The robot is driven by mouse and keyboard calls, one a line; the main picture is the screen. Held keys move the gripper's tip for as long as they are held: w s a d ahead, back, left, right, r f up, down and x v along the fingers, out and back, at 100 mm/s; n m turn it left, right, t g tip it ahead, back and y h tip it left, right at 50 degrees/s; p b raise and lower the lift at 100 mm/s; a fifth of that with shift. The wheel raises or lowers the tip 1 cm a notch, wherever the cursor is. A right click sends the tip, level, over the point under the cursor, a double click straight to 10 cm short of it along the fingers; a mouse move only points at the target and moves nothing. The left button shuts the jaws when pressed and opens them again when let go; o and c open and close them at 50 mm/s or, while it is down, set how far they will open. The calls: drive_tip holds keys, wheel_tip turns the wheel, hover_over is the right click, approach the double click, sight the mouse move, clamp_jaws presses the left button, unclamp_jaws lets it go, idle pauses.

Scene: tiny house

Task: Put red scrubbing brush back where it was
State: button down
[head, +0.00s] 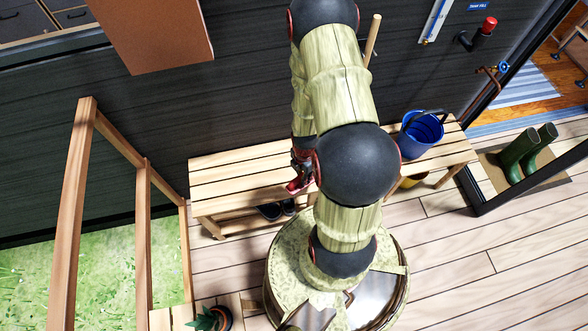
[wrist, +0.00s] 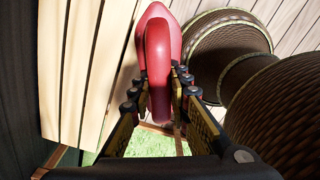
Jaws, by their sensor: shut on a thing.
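The red scrubbing brush (wrist: 157,60) is held between the two fingers of my gripper (wrist: 160,88) in the wrist view, its rounded red handle toward the camera. In the head view the red brush (head: 297,186) shows as a small red patch beside my arm, and my gripper (head: 303,163) is partly hidden by the arm. The brush appears over or near the front edge of the wooden slatted bench (head: 232,183). Its bristles are hidden, and I cannot tell whether it touches the bench.
A blue bucket (head: 423,130) stands on the bench's right part. Dark shoes (head: 270,210) lie under the bench. A wooden railing (head: 72,210) rises at left, with a potted plant (head: 210,319) near it. Green boots (head: 518,160) stand at right. Bare bench slats (wrist: 85,60) show left of the brush.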

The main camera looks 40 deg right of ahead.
drive_tip(key=shift+w+f, duration=0.1)
drive_tip(key=shift+w+d+f+b, duration=1.05)
drive_tip(key=shift+w+f+b, duration=0.1)
drive_tip(key=shift+w+f, duration=1)
drive_tip(key=shift+w+d+f+b, duration=1.1)
drive_tip(key=shift+w+f+b, duration=0.05)
drive_tip(key=shift+w+f, duration=1)
drive_tip(key=shift+w+d+f+b, duration=1.05)
drive_tip(key=shift+w+f+b, duration=0.1)
drive_tip(key=shift+w+f, duration=1)
drive_tip(key=shift+f, duration=0.2)
drive_tip(key=c, duration=1.7)
unclamp_jaws()
drive_tip(key=shift+r, duration=0.1)
